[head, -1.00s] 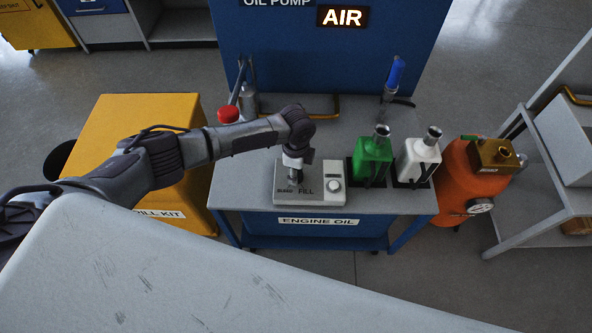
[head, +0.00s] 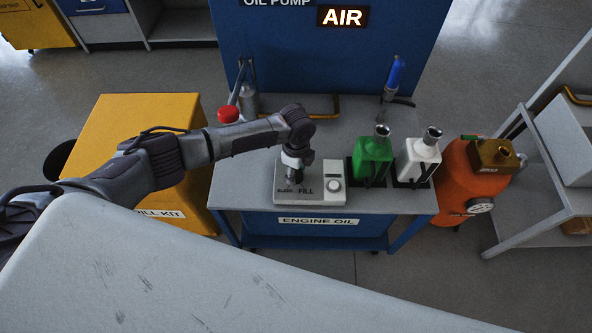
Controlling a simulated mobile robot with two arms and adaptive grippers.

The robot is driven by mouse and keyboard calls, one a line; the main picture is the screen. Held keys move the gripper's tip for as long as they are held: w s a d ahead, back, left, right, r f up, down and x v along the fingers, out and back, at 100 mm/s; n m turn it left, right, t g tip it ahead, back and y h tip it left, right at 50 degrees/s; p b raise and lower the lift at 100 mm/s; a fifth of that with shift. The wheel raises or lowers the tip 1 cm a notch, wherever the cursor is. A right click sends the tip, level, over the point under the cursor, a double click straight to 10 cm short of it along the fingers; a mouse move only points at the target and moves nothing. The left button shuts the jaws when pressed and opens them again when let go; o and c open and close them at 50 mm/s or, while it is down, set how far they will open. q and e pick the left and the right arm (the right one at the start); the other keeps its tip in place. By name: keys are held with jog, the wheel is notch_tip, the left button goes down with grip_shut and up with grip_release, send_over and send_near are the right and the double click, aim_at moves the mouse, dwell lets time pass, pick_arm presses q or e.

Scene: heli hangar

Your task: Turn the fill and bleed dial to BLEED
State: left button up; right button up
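The fill and bleed dial sits on a light grey control box (head: 318,198) on the front of the blue cart's grey top. My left gripper (head: 296,182) points straight down over the left part of the box, at the BLEED and FILL labels. It covers the dial, so the dial's pointer is hidden. The fingers are too small and dark to tell whether they are open or shut. My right gripper is not in view.
A green bottle (head: 373,158) and a white bottle (head: 418,160) stand right of the box. A red-capped item (head: 228,114) and a metal can (head: 249,101) are behind my arm. An orange tank (head: 468,180) stands right of the cart, and a yellow spill kit box (head: 115,130) left.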

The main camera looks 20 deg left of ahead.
pick_arm(q)
jog(key=shift+o, duration=0.8)
notch_tip(320, 180, up, 12)
jog(key=shift+s, duration=0.1)
dwell(0.3)
